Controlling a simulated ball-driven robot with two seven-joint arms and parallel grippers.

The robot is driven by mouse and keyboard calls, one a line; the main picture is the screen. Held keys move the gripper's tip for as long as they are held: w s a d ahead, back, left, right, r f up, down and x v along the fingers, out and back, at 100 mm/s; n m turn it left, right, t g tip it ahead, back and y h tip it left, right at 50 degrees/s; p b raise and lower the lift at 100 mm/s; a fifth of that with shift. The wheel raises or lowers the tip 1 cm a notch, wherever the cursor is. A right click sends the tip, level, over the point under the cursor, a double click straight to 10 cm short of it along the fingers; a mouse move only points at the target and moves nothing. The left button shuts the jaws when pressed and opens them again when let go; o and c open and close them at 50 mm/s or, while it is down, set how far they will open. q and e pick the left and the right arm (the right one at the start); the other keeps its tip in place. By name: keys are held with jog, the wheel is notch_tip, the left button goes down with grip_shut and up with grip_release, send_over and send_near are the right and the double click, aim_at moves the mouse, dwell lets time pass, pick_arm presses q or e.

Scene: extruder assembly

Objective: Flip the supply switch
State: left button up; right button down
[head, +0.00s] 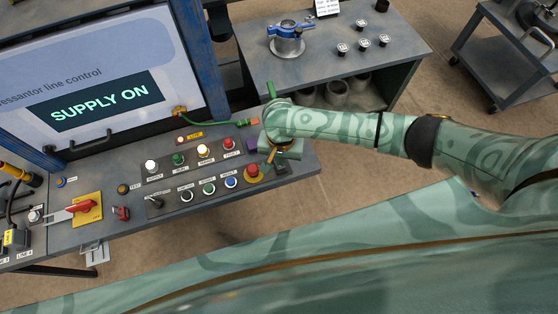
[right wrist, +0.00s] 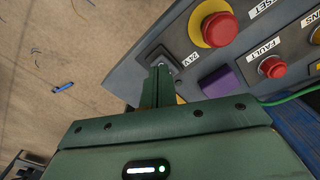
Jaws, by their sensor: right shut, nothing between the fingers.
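The supply switch (right wrist: 168,61) appears to be the small switch in a dark frame beside a label that seems to read 24V, at the console's right end. My right gripper (right wrist: 160,80) is shut and empty, its fingertips at this switch and partly covering it. Contact and the lever's position cannot be told. In the head view the right gripper (head: 271,157) hangs over the console's right end, near the big red button on a yellow base (head: 254,171). The screen (head: 100,100) reads SUPPLY ON. My left gripper is not in view.
The console (head: 130,227) carries several coloured buttons and a red rotary handle on a yellow plate (head: 86,208). A purple block (right wrist: 218,82) and a green cable (right wrist: 290,96) lie close to the right gripper. A grey table (head: 400,50) with a blue-handled clamp (head: 288,28) stands behind.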

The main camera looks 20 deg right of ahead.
jog(key=shift+f+b, duration=0.3)
jog(key=shift+f, duration=0.6)
dwell(0.4)
notch_tip(320, 180, up, 2)
jog(key=shift+r+p, duration=0.1)
jog(key=shift+p, duration=1.1)
notch_tip(320, 180, up, 5)
jog(key=p, duration=0.6)
jog(key=shift+p, duration=0.3)
